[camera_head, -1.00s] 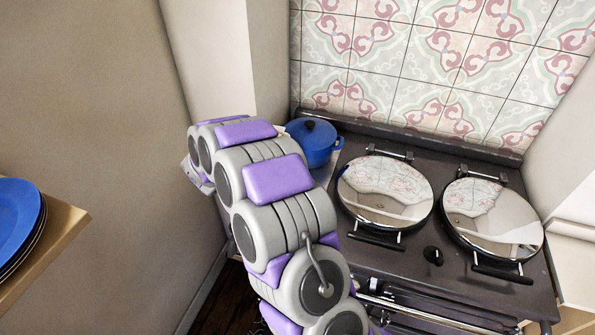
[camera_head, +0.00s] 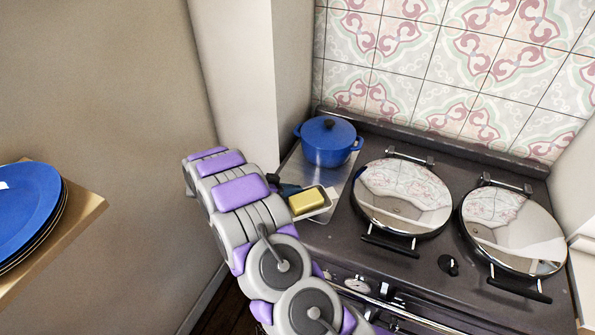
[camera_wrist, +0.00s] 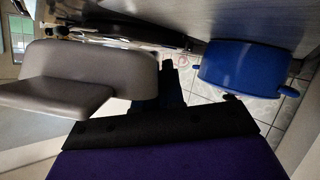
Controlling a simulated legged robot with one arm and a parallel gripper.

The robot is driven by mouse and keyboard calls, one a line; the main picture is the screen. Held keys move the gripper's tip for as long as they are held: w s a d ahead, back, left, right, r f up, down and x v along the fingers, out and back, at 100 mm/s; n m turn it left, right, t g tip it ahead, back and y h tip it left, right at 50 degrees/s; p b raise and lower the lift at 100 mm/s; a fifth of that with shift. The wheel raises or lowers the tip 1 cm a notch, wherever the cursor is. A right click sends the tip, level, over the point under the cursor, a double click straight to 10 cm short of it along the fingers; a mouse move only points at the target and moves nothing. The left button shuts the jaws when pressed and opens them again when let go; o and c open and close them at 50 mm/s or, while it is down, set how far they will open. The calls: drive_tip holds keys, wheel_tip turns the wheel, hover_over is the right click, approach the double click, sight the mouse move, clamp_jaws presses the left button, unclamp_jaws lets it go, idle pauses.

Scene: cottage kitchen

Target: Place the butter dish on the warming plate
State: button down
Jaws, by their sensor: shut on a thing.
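The butter dish (camera_head: 318,212) is a small grey dish with a yellow block of butter in it. My gripper (camera_head: 286,190) is shut on it at its left side; the fingertips are mostly hidden by my arm. The dish looks level over the front part of the warming plate (camera_head: 347,176), a silver plate at the left end of the stove. I cannot tell whether the dish touches the plate. In the wrist view the dish (camera_wrist: 85,70) shows large and grey at the left, with dark gripper parts (camera_wrist: 170,88) beside it.
A blue lidded pot (camera_head: 327,145) stands on the rear of the warming plate, behind the dish; it also shows in the wrist view (camera_wrist: 245,70). Two round chrome lids (camera_head: 403,195) cover the stove to the right. A wall corner stands at the left. Blue plates (camera_head: 25,205) sit on a shelf farther left.

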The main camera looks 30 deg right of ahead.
drive_tip(key=b, duration=0.1)
hover_over(289, 177)
drive_tip(key=shift+s+d+f, duration=0.1)
drive_tip(key=shift+s+f, duration=0.1)
drive_tip(key=shift+f, duration=0.35)
drive_tip(key=shift+w+a, duration=0.1)
drive_tip(key=shift+a, duration=0.1)
drive_tip(key=shift+w, duration=0.1)
wheel_tip(289, 177, down, 3)
drive_tip(key=shift+f+b, duration=0.1)
drive_tip(key=shift+b, duration=0.55)
drive_tip(key=shift+d+f, duration=0.1)
drive_tip(key=shift+f, duration=0.1)
drive_tip(key=shift+r, duration=0.1)
drive_tip(key=shift+f, duration=0.2)
drive_tip(key=c, duration=1.2)
unclamp_jaws()
drive_tip(key=shift+c, duration=0.2)
